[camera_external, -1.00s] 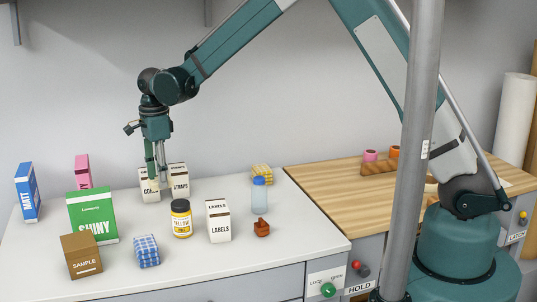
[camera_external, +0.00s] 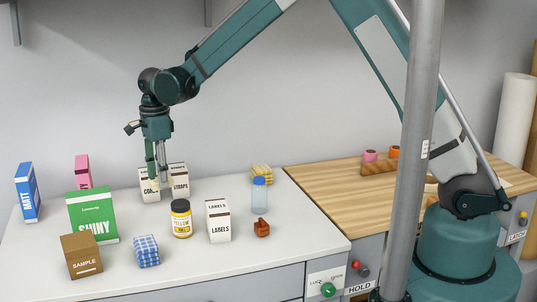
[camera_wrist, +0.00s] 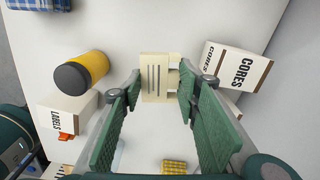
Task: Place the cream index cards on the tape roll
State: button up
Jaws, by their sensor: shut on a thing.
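The cream index cards (camera_wrist: 153,78) show in the wrist view as a pale block with dark lines between my fingertips. My gripper (camera_wrist: 163,88) is shut on them. In the external view my gripper (camera_external: 159,182) points down over the back of the white worktop, in front of the CORES box; the cards are hard to make out there. On the wooden top at right are a pink roll (camera_external: 370,156) and an orange roll (camera_external: 395,151). I cannot tell which is the tape roll. The grey pole hides part of that top.
Near my gripper stand the CORES box (camera_wrist: 240,72), STRAPS box (camera_external: 180,182), yellow jar (camera_external: 181,219) and LABELS box (camera_external: 218,221). A brown ridged object (camera_external: 378,167) lies before the rolls.

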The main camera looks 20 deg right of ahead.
jog(key=s+d+r+n+p, duration=0.1)
jog(key=d+r+n, duration=0.25)
jog(key=d, duration=0.55)
jog(key=s+d+r+n+p, duration=0.15)
jog(key=d+n, duration=0.25)
jog(key=d, duration=0.4)
jog(key=w+d+m, duration=0.2)
jog(key=d+m, duration=0.2)
jog(key=d, duration=0.9)
jog(key=w+d+m+p, duration=0.1)
jog(key=w+d+m, duration=0.15)
jog(key=d, duration=0.95)
jog(key=w+d+m, duration=0.2)
jog(key=d+m, duration=0.2)
jog(key=d, duration=0.9)
jog(key=s+d+m, duration=0.4)
jog(key=s+d, duration=0.1)
jog(key=d, duration=0.8)
jog(key=s+d+m+p, duration=0.1)
jog(key=s+d+m, duration=0.3)
jog(key=d, duration=0.9)
jog(key=s+d+f+m, duration=0.1)
jog(key=s+d+m, duration=0.3)
jog(key=s+d, duration=0.4)
jog(key=d, duration=0.4)
jog(key=shift+s+d+m, duration=0.25)
jog(key=shift+d+m, duration=0.15)
jog(key=shift+f, duration=0.15)
jog(key=shift+f, duration=2.85)
jog(key=shift+f, duration=0.1)
